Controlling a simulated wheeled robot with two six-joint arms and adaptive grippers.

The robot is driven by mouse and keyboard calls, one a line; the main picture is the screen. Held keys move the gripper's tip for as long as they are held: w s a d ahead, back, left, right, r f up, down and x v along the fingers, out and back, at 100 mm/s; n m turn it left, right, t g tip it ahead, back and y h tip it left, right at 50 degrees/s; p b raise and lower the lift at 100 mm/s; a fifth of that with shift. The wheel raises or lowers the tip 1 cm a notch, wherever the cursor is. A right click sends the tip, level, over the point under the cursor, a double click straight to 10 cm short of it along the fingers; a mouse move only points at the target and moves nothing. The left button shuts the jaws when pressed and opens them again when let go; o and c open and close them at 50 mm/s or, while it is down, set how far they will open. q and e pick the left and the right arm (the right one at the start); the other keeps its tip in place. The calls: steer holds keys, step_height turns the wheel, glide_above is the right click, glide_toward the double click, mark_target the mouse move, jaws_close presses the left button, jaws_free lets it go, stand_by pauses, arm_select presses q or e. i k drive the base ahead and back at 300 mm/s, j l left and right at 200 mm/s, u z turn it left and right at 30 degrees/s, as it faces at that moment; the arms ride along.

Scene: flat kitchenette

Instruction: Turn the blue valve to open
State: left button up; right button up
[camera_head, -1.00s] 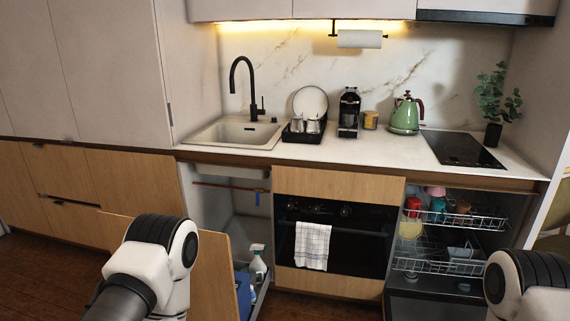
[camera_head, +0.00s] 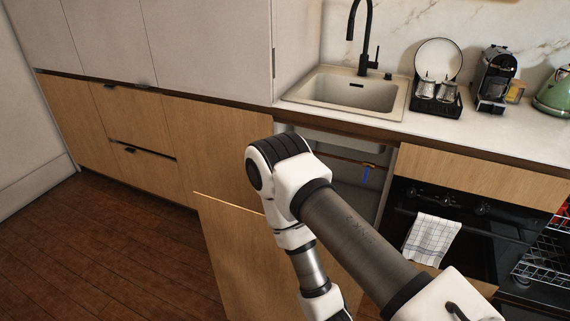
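The blue valve (camera_head: 366,173) is a small blue handle hanging down from a thin copper-coloured pipe (camera_head: 343,158). It is inside the open cabinet under the sink, at the centre right of the head view. One of my arms crosses in front of the cabinet, to the left of and below the valve. It hides the lower part of the cabinet. Neither gripper shows, so I cannot see whether either is near the valve.
The wooden cabinet door (camera_head: 232,252) stands open, partly behind my arm. The sink (camera_head: 345,91) is above the cabinet. The oven (camera_head: 470,228) with a checked towel (camera_head: 430,239) is to the right. The wooden floor (camera_head: 110,245) at left is clear.

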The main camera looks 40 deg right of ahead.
mark_target(367, 169)
steer(key=i+j+u, duration=0.25)
steer(key=i, duration=0.6)
steer(key=i+u, duration=0.25)
steer(key=i, duration=0.65)
steer(key=i+z, duration=0.45)
steer(key=i+j+z, duration=0.2)
steer(key=i+z, duration=0.25)
steer(key=i+j+z, duration=0.4)
steer(key=i+z, duration=0.15)
steer(key=z, duration=0.35)
steer(key=i+z, duration=0.1)
steer(key=z, duration=0.35)
steer(key=i+z, duration=0.15)
steer(key=z, duration=0.35)
steer(key=i+j+z, duration=0.1)
steer(key=z, duration=0.4)
steer(key=j+z, duration=0.25)
steer(key=z, duration=0.25)
steer(key=i+j+z, duration=0.15)
steer(key=z, duration=0.3)
steer(key=j+z, duration=0.25)
steer(key=z, duration=0.25)
steer(key=i+j+z, duration=0.1)
steer(key=i+z, duration=0.2)
steer(key=z, duration=0.2)
steer(key=i+j+z, duration=0.2)
steer(key=z, duration=0.25)
steer(key=i+j, duration=0.05)
steer(key=i, duration=0.05)
